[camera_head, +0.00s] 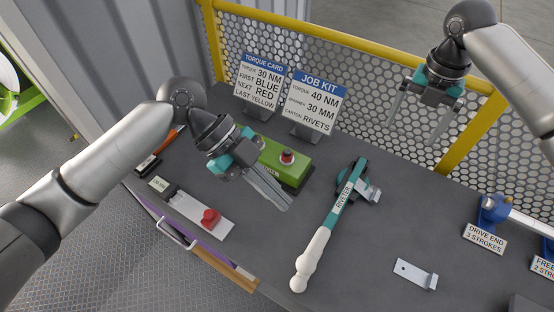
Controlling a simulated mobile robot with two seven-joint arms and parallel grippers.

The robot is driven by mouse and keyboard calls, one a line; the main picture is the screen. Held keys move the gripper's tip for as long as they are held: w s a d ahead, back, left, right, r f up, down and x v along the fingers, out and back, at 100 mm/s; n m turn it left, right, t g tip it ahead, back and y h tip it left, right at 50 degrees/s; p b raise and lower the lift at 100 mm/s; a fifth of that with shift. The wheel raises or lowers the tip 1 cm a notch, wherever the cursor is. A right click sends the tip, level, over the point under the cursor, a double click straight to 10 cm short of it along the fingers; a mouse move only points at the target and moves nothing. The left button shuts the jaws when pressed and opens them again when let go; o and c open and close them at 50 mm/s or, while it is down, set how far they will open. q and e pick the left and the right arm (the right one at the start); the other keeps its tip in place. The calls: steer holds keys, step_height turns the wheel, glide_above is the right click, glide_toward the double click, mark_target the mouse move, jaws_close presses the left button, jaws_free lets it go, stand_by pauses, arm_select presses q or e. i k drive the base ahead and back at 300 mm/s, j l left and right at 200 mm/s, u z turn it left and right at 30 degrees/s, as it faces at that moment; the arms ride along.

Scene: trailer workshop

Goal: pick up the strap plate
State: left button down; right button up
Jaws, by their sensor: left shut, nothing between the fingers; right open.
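A small silver plate with a hole at one end and a raised lip at the other, which looks like the strap plate (413,273), lies flat on the grey bench at the lower right. Nothing touches it. My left gripper (286,203) is shut and empty, over the bench beside the green box, well left of the plate. My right gripper (416,126) is open and empty, in front of the mesh panel and high above the plate in the picture.
A teal and white riveter (318,250) lies between my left gripper and the plate. A green box (283,158), two sign cards (318,100), a red-knobbed fixture (210,217) and a blue fixture (492,210) labelled DRIVE END surround it. Yellow-framed mesh (370,70) bounds the back.

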mark_target(359, 186)
steer(key=k+j, duration=1.15)
steer(key=k, duration=0.15)
